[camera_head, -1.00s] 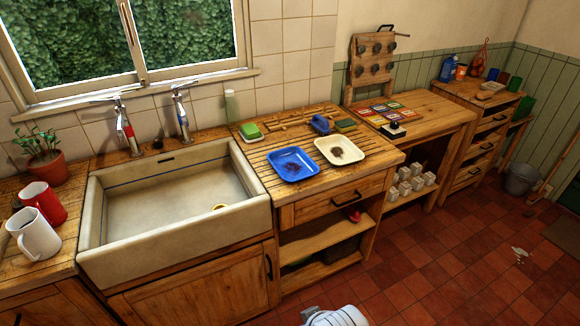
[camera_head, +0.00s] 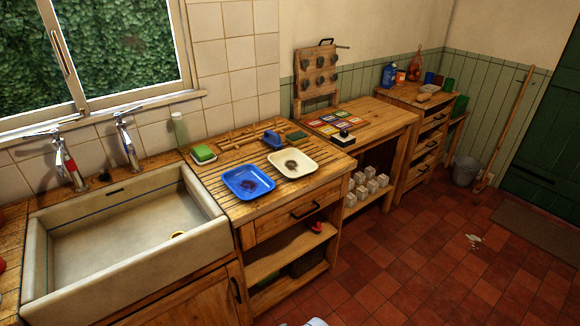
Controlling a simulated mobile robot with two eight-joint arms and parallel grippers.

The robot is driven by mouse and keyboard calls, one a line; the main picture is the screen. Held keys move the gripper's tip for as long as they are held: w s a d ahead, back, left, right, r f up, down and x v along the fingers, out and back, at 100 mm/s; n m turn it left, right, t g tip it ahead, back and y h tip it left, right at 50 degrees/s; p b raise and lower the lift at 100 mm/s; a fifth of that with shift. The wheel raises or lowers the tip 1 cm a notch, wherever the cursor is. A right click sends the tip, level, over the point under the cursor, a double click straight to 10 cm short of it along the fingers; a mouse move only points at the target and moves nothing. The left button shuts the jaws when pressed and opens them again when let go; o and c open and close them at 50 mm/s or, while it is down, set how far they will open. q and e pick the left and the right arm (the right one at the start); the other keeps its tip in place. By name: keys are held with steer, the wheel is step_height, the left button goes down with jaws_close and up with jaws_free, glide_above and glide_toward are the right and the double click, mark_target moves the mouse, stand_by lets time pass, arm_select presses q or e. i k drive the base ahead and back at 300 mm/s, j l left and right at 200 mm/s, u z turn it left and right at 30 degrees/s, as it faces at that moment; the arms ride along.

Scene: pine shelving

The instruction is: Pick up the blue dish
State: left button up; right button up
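The blue dish (camera_head: 248,182) is a shallow square tray with a dark smear in its middle. It lies on the slatted wooden drainboard (camera_head: 222,207), just right of the sink. A cream dish (camera_head: 292,163) with a similar dark stain lies close to its right. Nothing covers the blue dish. A small pale piece, probably part of my own arm, shows at the bottom edge of the view. Neither gripper can be made out.
The white sink (camera_head: 130,262) stands left of the drainboard. A green sponge on a white holder (camera_head: 203,154), a blue brush-like item (camera_head: 272,139) and a green pad (camera_head: 297,135) sit behind the dishes. Red tiled floor (camera_head: 400,275) is open in front.

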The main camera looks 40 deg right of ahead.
mark_target(248, 182)
steer(key=i+l+u, duration=0.1)
steer(key=l+u, duration=0.15)
steer(key=l, duration=0.4)
steer(key=l+u, duration=0.2)
steer(key=l, duration=0.4)
steer(key=l+u, duration=0.25)
steer(key=l, duration=0.4)
steer(key=l+u, duration=0.2)
steer(key=l, duration=0.45)
steer(key=k+l+u, duration=0.25)
steer(key=l, duration=0.35)
steer(key=i, duration=0.05)
